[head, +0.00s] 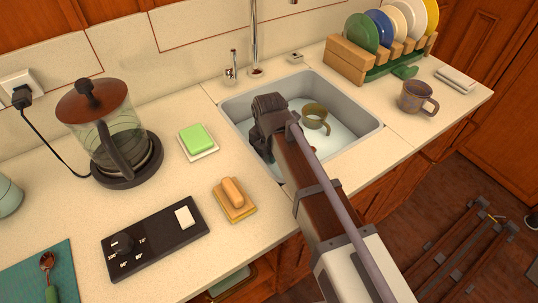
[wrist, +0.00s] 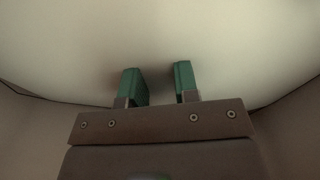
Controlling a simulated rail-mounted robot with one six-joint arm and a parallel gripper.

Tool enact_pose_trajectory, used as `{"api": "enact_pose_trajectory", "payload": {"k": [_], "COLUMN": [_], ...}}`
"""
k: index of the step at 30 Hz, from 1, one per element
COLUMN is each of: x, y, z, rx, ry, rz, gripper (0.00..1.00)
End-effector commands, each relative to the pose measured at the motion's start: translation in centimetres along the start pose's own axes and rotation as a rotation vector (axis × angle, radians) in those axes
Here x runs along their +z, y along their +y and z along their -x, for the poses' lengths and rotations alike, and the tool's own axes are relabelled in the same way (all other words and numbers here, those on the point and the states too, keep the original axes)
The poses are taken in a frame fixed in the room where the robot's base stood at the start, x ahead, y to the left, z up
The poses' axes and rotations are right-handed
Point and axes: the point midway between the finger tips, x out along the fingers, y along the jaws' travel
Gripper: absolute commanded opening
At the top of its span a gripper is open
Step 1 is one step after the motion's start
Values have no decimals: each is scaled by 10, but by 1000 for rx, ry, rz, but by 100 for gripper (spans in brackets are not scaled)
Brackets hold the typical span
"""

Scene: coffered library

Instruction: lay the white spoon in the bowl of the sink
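The grey sink (head: 352,140) is set into the counter, and a green-brown cup (head: 316,118) is in its bowl. My gripper (head: 264,155) is over the left part of the sink bowl in the head view, its fingertips largely hidden by the wrist. In the wrist view my gripper (wrist: 159,84) has its two green fingers apart with nothing between them, above a pale, smooth surface. I do not see a white spoon in either view; part of the sink bowl is hidden behind my arm. A brown spoon with a green handle (head: 49,277) lies at the far left.
A faucet (head: 255,40) rises behind the sink. Left are a glass kettle (head: 118,145), green soap (head: 198,139), a sponge (head: 234,193) and a black control panel (head: 155,238). Right are a plate rack (head: 350,60) and a mug (head: 414,98).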

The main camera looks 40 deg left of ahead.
Motion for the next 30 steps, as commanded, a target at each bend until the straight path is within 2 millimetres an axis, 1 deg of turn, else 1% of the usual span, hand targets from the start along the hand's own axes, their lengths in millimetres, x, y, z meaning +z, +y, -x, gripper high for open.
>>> {"api": "enact_pose_trajectory", "payload": {"k": [1,4,11,14,17,20,24,27,30], "x": [0,0,0,0,0,0,0,0,0], "y": [0,0,0,0,0,0,0,0,0], "z": [0,0,1,8,24,48,86,110,124], "rx": [0,0,0,0,0,0,0,0,0], "ry": [0,0,0,0,0,0,0,0,0], "rz": [0,0,0,0,0,0,0,0,0], "gripper": [33,42,42,42,42,42,42,42,42]}}
